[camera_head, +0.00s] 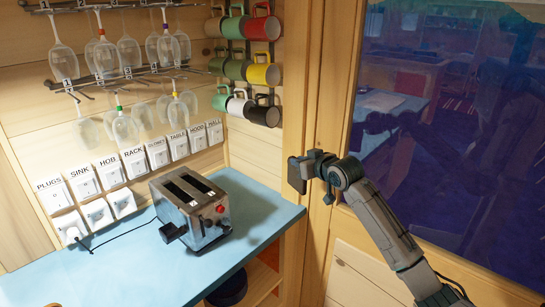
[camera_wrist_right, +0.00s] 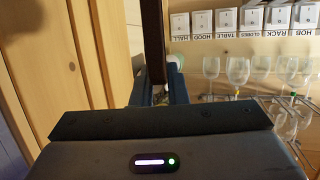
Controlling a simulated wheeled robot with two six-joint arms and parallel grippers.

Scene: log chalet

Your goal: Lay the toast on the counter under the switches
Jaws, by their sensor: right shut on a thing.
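My right gripper (camera_head: 298,174) is raised beside the wooden post, to the right of the counter and clear of it. In the right wrist view the gripper (camera_wrist_right: 158,95) is shut on a thin dark brown slab, the toast (camera_wrist_right: 153,40), seen edge-on. In the head view I cannot tell the toast apart from the dark fingers. The blue counter (camera_head: 110,270) runs along the wall at the left. Labelled white switches (camera_head: 133,163) line the wall above it; they show upside down in the right wrist view (camera_wrist_right: 227,19).
A metal toaster (camera_head: 192,208) with empty-looking slots stands on the counter, its cord running to a socket (camera_head: 72,228). Wine glasses (camera_head: 125,125) and mugs (camera_head: 262,70) hang above. The post (camera_head: 305,110) borders the counter's right side. The counter's front left is clear.

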